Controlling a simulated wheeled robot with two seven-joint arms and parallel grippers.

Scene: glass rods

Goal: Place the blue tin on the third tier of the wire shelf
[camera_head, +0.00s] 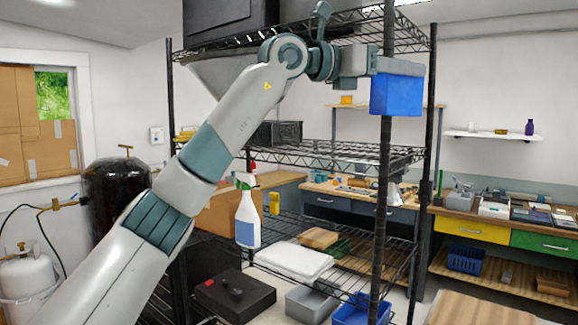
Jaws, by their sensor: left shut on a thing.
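The blue tin (396,96) is held up in the air at the upper right of the black wire shelf (345,151). My left gripper (388,67) is shut on the tin's upper part, with the arm reaching up from the lower left. The tin hides a piece of the shelf's near right post, so it is on my side of that post. It hangs below the level of the top tier and above the level of the wire tier under it. That lower tier has bare wire on its right part. My right gripper is not in view.
A black box (278,133) stands on the tier below the tin, toward the left. A white spray bottle (247,212) stands lower down. A white folded stack (292,261), a black case (235,296) and a blue bin (361,312) are lower still. The shelf posts (383,200) are obstacles.

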